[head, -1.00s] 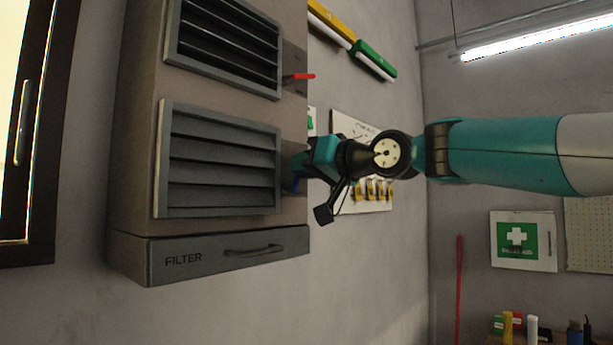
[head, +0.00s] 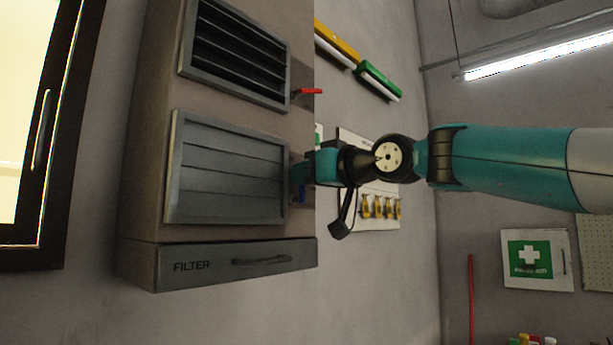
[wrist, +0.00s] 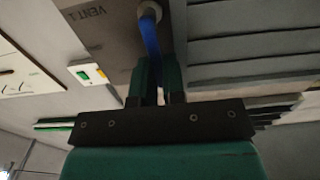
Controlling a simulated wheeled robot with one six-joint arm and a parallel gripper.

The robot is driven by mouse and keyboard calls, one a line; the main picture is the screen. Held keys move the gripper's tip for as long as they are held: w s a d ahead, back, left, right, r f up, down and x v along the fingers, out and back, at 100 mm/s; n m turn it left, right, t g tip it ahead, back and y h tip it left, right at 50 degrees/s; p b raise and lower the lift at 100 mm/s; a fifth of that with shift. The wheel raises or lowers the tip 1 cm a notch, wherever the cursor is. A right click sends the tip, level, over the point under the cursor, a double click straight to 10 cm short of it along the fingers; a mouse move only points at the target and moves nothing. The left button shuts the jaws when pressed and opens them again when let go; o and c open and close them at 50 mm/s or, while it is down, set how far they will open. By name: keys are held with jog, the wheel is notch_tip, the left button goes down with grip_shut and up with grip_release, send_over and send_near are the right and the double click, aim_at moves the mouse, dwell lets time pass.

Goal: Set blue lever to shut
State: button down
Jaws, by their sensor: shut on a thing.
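The blue lever (wrist: 151,38) hangs from a round pivot on the side plate of the grey-brown vent box. My gripper (wrist: 158,88) is shut on its lower part, one finger on each side. In the head view, my gripper (head: 303,178) is at the right side of the box, beside the lower louvre (head: 228,172). Only a bit of the blue lever (head: 301,195) shows there, the rest being hidden by the gripper. The slats of the lower louvre lie nearly flat against each other, with no dark gaps visible.
A red lever (head: 308,91) sticks out above, beside the upper louvre (head: 236,50), whose slats stand open. A filter drawer (head: 235,263) is under the lower louvre. A white and green switch (wrist: 92,75) is on the wall nearby.

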jog(key=c, duration=1.2)
grip_release()
jog(key=shift+s+d, duration=0.1)
jog(key=b+v, duration=0.6)
jog(key=v, duration=1.1)
jog(key=shift+b, duration=0.3)
jog(key=shift+s, duration=0.1)
